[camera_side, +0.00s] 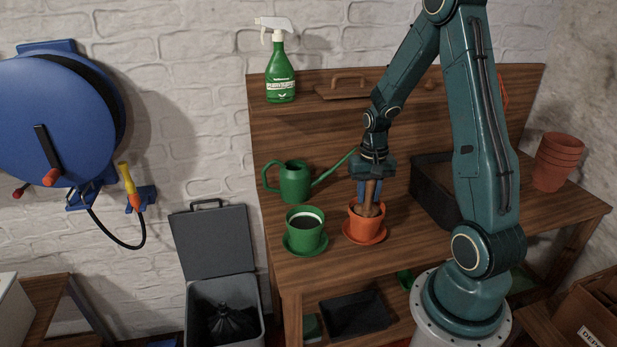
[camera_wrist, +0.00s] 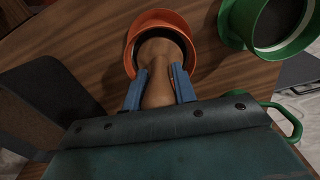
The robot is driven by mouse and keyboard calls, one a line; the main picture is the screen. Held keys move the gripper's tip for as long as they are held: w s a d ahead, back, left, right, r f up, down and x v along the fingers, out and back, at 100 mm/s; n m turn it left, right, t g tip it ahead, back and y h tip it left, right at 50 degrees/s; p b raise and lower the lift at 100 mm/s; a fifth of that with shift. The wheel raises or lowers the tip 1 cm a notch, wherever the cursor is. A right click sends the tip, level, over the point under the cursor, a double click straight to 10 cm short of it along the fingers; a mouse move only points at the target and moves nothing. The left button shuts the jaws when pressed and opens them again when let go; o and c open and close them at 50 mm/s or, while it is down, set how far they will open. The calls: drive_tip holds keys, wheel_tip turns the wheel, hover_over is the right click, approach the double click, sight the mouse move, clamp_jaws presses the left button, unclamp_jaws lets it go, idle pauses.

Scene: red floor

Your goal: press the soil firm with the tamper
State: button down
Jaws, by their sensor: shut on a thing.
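My gripper (camera_side: 369,188) points down over the orange pot (camera_side: 352,231) and is shut on the brown wooden tamper (camera_side: 376,192). In the wrist view the blue fingers (camera_wrist: 160,88) stand on both sides of the tamper's handle (camera_wrist: 158,90). The tamper's broad lower end is inside the orange pot (camera_wrist: 134,50), within its rim. A thin dark band of soil (camera_wrist: 150,33) shows past the tamper. Whether the tamper touches the soil is hidden. The orange pot stands on an orange saucer on the wooden bench.
A green pot (camera_side: 292,228) with dark soil stands on a green saucer (camera_side: 294,250) just left of the orange pot. A green watering can (camera_side: 292,182) is behind it, its spout reaching toward my gripper. A black tray (camera_side: 433,205) and stacked terracotta pots (camera_side: 559,160) are to the right.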

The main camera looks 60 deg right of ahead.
drive_tip(key=shift+f, duration=0.5)
idle(1.3)
drive_tip(key=shift+r, duration=0.2)
drive_tip(key=shift+r, duration=4.35)
